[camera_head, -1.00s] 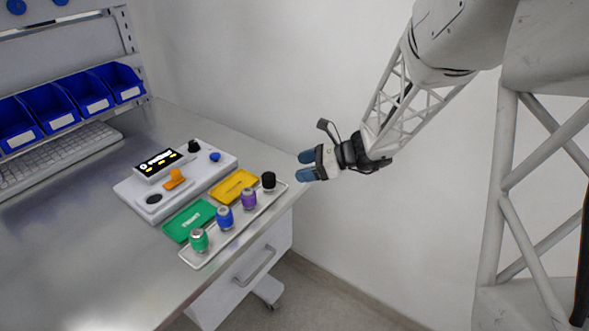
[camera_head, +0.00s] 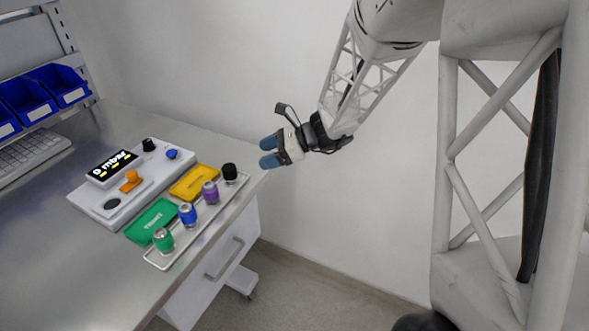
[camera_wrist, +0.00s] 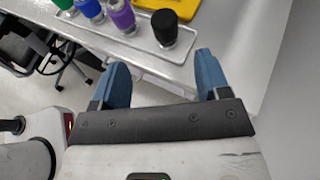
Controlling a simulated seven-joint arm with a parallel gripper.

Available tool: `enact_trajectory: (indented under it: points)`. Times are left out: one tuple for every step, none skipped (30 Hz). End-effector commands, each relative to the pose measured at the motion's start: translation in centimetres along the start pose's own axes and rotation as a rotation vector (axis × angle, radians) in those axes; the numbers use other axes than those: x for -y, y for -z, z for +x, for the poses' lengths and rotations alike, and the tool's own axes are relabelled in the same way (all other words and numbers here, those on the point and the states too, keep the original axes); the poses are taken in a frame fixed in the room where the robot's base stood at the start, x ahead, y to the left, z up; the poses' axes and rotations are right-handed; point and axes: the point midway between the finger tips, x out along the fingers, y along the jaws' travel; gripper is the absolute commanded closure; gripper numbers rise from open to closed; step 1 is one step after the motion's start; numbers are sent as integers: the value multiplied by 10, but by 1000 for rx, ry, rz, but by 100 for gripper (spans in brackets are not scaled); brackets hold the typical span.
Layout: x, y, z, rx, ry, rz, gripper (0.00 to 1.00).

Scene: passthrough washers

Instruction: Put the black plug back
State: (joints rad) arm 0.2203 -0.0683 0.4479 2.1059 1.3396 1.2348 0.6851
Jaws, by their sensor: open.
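The black plug (camera_head: 229,172) stands upright at the far right end of a pale narrow tray (camera_head: 160,263), in line with the purple, blue and green plugs. In the wrist view the black plug (camera_wrist: 164,28) is ahead of the fingers, close to the table's edge. My gripper (camera_head: 267,151) is open and empty, with blue fingers. It is just off the table's right edge, to the right of the black plug and apart from it. In the wrist view my gripper (camera_wrist: 161,72) has a clear gap between its fingers.
A purple plug (camera_head: 210,192), a blue plug (camera_head: 187,215) and a green plug (camera_head: 163,240) share the tray. A green tray (camera_head: 153,222) and a yellow tray (camera_head: 194,182) lie behind. A panel (camera_head: 185,164) carries a display, an orange lever and a dark round spot (camera_head: 112,204). Blue bins (camera_head: 25,97) stand at left.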

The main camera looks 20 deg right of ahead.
Motion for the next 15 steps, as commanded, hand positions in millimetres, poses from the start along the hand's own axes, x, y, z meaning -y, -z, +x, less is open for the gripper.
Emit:
enact_trajectory:
  points:
    - [-4, -4, -1, -10, -7, -19, 31]
    - [-7, -5, -1, -18, -14, -32, 31]
    - [-12, -8, -2, -31, -24, -54, 31]
    - [-17, -10, -2, -44, -34, -73, 31]
    - [-22, -13, -3, -57, -44, -96, 31]
    - [-29, -17, -4, -77, -60, -132, 31]
    - [-35, -20, -5, -94, -73, -161, 31]
    - [-42, -23, -7, -111, -88, -192, 31]
    - [-52, -27, -9, -138, -108, -236, 31]
    - [-59, -30, -10, -158, -124, -274, 31]
    - [-67, -33, -12, -180, -141, -311, 31]
    - [-78, -37, -15, -209, -167, -364, 31]
    - [-86, -40, -17, -232, -185, -403, 31]
    - [-94, -42, -20, -255, -203, -446, 31]
    - [-104, -45, -24, -285, -229, -498, 31]
